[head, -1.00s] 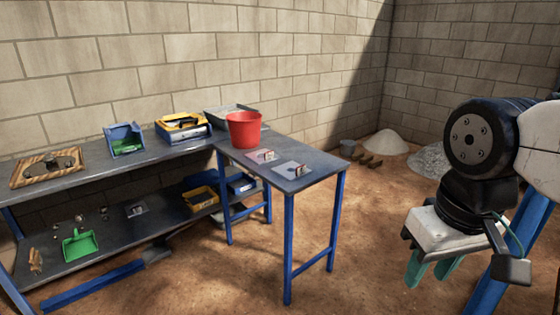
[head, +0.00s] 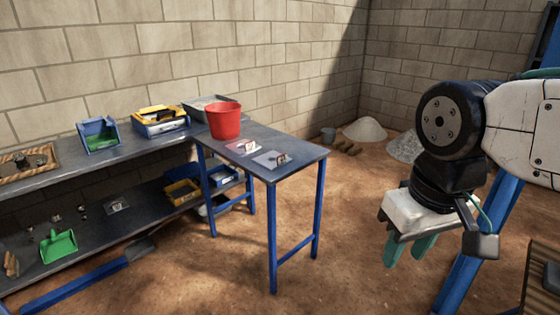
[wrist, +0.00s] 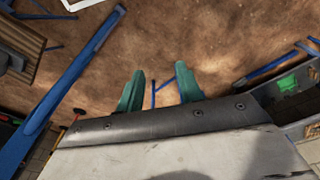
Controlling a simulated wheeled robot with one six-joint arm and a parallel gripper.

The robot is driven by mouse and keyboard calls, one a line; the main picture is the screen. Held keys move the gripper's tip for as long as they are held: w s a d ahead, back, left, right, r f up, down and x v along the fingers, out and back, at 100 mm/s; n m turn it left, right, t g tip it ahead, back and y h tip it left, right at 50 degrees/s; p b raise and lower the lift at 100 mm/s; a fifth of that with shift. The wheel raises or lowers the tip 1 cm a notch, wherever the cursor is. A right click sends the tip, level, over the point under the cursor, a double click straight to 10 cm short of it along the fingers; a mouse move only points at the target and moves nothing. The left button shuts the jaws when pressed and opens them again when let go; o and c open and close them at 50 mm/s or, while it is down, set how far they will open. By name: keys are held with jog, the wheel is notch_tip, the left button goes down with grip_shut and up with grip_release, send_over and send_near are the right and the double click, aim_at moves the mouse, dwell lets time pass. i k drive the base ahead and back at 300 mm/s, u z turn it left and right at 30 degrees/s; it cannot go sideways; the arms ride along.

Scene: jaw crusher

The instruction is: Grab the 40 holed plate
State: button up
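Two flat plates with small upright tags lie on the right end of the blue-legged table: a pinkish one (head: 240,148) and a light grey one (head: 266,161). Another small tagged piece (head: 117,208) lies on the lower shelf. The tags are too small to read, so I cannot tell which is the 40 holed plate. My gripper (head: 409,250) hangs with its green fingers pointing down, right of the table and well apart from the plates.
A red bucket (head: 225,121) stands behind the plates. The long bench (head: 130,162) holds a blue bin (head: 98,135) and a yellow-and-blue box (head: 160,121). A wooden piece (head: 540,283) shows at lower right. The floor between table and arm is clear.

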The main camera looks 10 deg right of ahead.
aim_at(282, 160)
jog(key=i, duration=1.45)
jog(key=z, duration=0.15)
